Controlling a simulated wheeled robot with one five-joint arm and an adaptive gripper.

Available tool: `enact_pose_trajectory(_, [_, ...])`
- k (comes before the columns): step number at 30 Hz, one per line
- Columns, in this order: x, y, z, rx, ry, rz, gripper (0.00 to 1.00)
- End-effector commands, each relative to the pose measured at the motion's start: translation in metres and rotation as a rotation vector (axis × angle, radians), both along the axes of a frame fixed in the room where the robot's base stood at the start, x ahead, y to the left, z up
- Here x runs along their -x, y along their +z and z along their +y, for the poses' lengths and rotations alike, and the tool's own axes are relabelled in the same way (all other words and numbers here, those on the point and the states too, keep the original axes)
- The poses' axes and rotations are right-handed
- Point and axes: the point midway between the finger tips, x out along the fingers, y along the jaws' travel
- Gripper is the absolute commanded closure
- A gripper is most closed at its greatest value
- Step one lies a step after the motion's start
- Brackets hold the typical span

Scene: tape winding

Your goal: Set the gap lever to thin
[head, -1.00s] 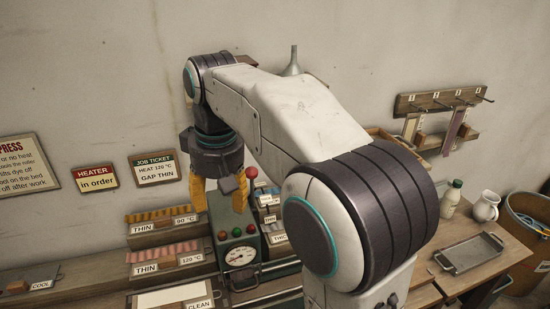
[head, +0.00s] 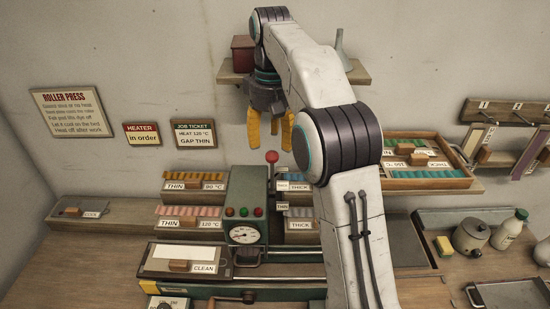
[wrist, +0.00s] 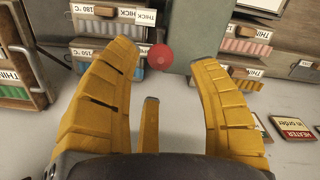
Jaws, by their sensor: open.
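The gap lever (head: 271,157) is a short dark rod topped with a red ball, standing at the right side of the green press housing (head: 246,190). My gripper (head: 272,128) points down with its yellow fingers spread and empty, just above the red ball in the head view. In the wrist view the red ball (wrist: 161,57) lies between the open fingertips, with no clear contact. The lever's lower end and its scale are partly hidden, so its setting cannot be told. The job ticket (head: 195,134) on the wall reads heat 120 °C, gap thin.
Racks of coloured strips, such as the pink one (head: 188,211), flank the press on both sides. A wall shelf (head: 228,76) is behind my arm. The heater sign (head: 142,133) reads "in order". A gauge (head: 245,235) is on the press front. A bottle (head: 510,230) stands at right.

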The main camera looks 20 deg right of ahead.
Motion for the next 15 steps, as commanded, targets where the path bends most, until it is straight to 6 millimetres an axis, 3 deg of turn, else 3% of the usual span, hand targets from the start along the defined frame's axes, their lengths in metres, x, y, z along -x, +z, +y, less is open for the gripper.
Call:
enact_pose_trajectory(6, [0.001,-0.029,0.000,0.000,0.000,0.002,0.45])
enact_pose_trajectory(15, [0.001,-0.051,0.000,0.000,0.000,0.000,0.45])
